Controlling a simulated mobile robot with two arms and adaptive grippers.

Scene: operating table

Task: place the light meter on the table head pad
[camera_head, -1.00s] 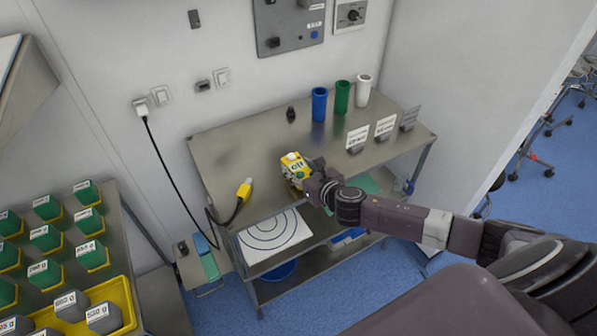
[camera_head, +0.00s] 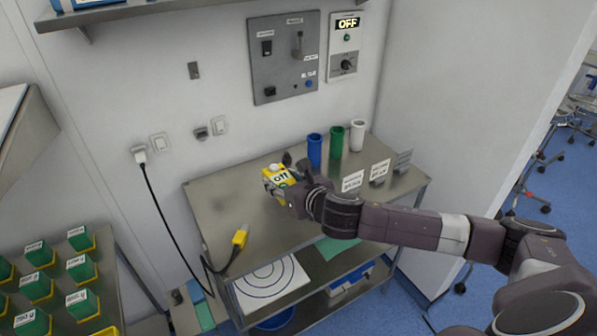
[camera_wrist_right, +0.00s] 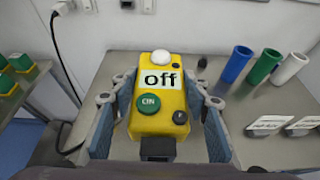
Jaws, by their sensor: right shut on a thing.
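The light meter is a yellow box with a white dome, a green button and a display reading "off" (camera_head: 279,180). It also shows in the right wrist view (camera_wrist_right: 158,115). My right gripper (camera_head: 285,187) is shut on the light meter, with a blue-padded finger on each side of it in the right wrist view. The meter appears held above the metal table (camera_head: 225,200); the exact gap is hard to tell. My left gripper is not in view. I cannot make out a table head pad in either view.
Blue (camera_head: 314,150), green (camera_head: 336,143) and white (camera_head: 357,136) cylinders stand at the table's back right, near label stands (camera_head: 380,171). A yellow cable plug (camera_head: 240,237) lies at the left front. Green boxes (camera_head: 80,268) fill another table at left.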

